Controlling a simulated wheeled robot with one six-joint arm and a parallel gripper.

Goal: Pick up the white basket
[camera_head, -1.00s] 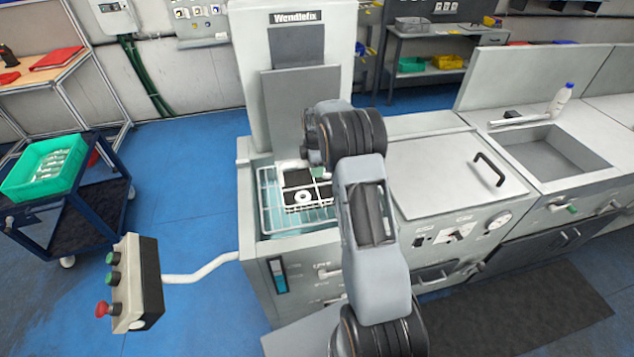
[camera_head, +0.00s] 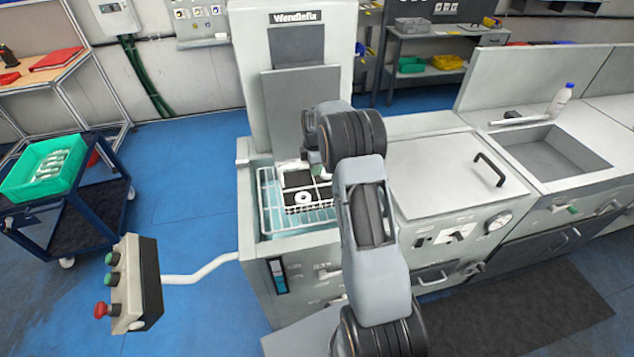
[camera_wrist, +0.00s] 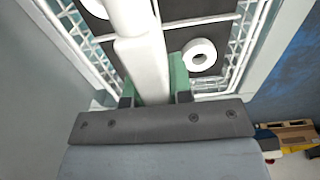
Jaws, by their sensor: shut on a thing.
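The white basket (camera_head: 268,203) is a wire basket with a dark, divided inside, in the open tank of the grey machine. A white ring-shaped part (camera_head: 304,197) lies in it. My gripper (camera_wrist: 154,85) has green fingers shut on the basket's white central handle bar, seen in the wrist view. The basket's lattice side (camera_wrist: 245,45) and the white ring (camera_wrist: 199,54) show beyond the fingers. In the head view my arm hides the right part of the basket, and the fingertips are mostly hidden.
The tank's rim (camera_head: 300,243) surrounds the basket closely. A control box (camera_head: 135,283) on a white arm stands at the front left. A dark cart with a green crate (camera_head: 28,190) is at the left. A sink (camera_head: 555,152) is at the right.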

